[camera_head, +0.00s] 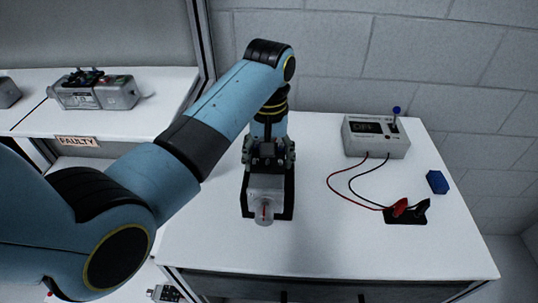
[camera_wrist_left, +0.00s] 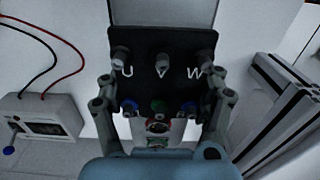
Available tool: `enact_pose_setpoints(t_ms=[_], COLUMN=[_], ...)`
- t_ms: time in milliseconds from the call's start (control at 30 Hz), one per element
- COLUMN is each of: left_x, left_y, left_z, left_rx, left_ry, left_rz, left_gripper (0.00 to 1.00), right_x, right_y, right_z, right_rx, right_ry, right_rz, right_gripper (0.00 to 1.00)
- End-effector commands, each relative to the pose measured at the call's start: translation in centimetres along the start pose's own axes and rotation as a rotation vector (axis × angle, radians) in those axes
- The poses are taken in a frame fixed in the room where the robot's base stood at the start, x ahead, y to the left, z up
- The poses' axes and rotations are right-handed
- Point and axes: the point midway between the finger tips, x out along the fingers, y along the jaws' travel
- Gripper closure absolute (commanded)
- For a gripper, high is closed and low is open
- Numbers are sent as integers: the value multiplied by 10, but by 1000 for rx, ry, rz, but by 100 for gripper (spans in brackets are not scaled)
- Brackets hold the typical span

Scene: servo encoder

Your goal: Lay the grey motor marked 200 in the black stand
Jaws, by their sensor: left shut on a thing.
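A grey motor (camera_head: 265,188) with a pale shaft end pointing to the front is below my left gripper (camera_head: 267,162), over the white table. Its number cannot be read. The gripper is shut on it. In the left wrist view the black terminal block (camera_wrist_left: 160,78), marked U, V, W, lies between the two fingers. The black stand (camera_head: 289,206) shows as a dark frame around the motor's sides and front. I cannot tell whether the motor rests in it or is just above it. My right gripper is not in view.
A grey meter box (camera_head: 376,137) stands at the table's back right, with red and black leads to clips (camera_head: 407,211). A blue block (camera_head: 437,182) lies near the right edge. Another grey motor (camera_head: 100,92) is on the left bench above a FAULTY label (camera_head: 77,141).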

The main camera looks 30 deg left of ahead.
Motion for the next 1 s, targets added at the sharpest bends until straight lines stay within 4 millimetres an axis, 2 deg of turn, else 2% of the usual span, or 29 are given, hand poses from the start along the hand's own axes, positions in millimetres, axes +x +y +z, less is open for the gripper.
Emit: enact_pose_setpoints(t_ms=[967,1000], left_x=[14,14], left_y=[1,1], left_z=[-2,-2], left_rx=[0,0], left_ry=[4,4], left_rz=[2,2], left_gripper=[91,32], right_x=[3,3], right_y=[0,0], right_z=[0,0], right_rx=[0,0], right_ry=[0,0], right_rz=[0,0], right_gripper=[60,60])
